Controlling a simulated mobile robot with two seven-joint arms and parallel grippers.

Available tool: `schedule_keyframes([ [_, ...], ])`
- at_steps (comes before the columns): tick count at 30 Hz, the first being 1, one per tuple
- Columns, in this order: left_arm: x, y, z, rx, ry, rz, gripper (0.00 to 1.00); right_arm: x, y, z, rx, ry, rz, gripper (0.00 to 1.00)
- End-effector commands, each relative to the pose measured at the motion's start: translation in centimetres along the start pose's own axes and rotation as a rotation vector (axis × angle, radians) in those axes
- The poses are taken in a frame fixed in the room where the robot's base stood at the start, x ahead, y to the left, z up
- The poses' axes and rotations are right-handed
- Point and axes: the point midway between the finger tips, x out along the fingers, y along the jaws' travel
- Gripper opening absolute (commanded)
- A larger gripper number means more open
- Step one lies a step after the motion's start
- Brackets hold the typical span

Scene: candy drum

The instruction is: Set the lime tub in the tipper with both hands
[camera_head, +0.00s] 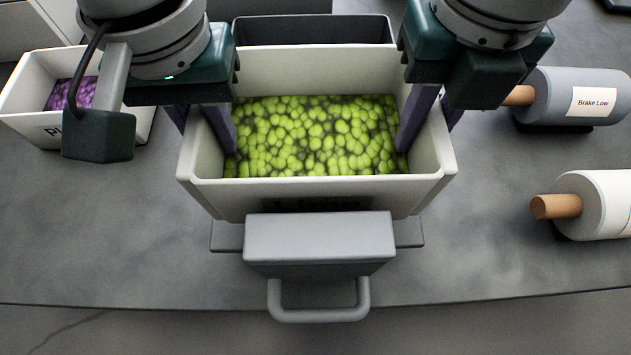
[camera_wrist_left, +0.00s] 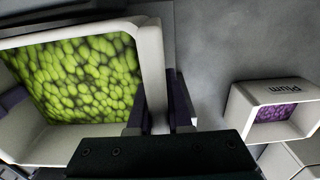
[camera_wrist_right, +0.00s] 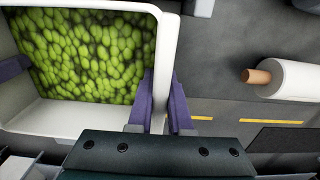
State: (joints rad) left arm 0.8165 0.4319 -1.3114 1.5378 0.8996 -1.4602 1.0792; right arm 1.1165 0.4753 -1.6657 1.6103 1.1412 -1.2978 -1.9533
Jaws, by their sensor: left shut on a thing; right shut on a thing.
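The lime tub (camera_head: 320,200) is a white open box filled with lime-green candies (camera_head: 310,135), level in the middle of the head view. My left gripper (camera_head: 202,128) is shut on its left wall, one finger inside and one outside. My right gripper (camera_head: 427,118) is shut on its right wall the same way. The left wrist view shows the tub wall (camera_wrist_left: 151,60) between the left fingers, and the right wrist view shows the other wall (camera_wrist_right: 165,60) between the right fingers. The tipper (camera_head: 318,238) is grey with a front handle; the tub's front hides much of it.
A plum tub (camera_head: 25,100) with purple candies stands at the left. At the right lie a grey roller labelled Brake Low (camera_head: 560,95) and a white roller (camera_head: 600,205), each with a wooden peg. A dark-lined bin (camera_head: 315,30) is behind the tub. The front left counter is clear.

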Motion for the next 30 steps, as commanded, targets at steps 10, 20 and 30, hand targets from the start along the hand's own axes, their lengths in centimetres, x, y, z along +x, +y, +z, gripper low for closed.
schedule_keyframes([
  [10, 0.0, -0.1, -0.1, -0.001, 0.001, -0.002, 0.00, 0.1, -0.1, 0.0, 0.001, -0.001, -0.002, 0.00],
  [20, 1.0, -0.1, -0.1, -0.001, 0.001, -0.002, 0.00, 1.0, -0.1, 0.0, 0.001, 0.000, -0.002, 0.00],
  [30, 3.6, -0.1, -0.1, -0.001, 0.001, -0.002, 0.00, 3.6, -0.1, 0.0, 0.001, 0.000, -0.002, 0.00],
])
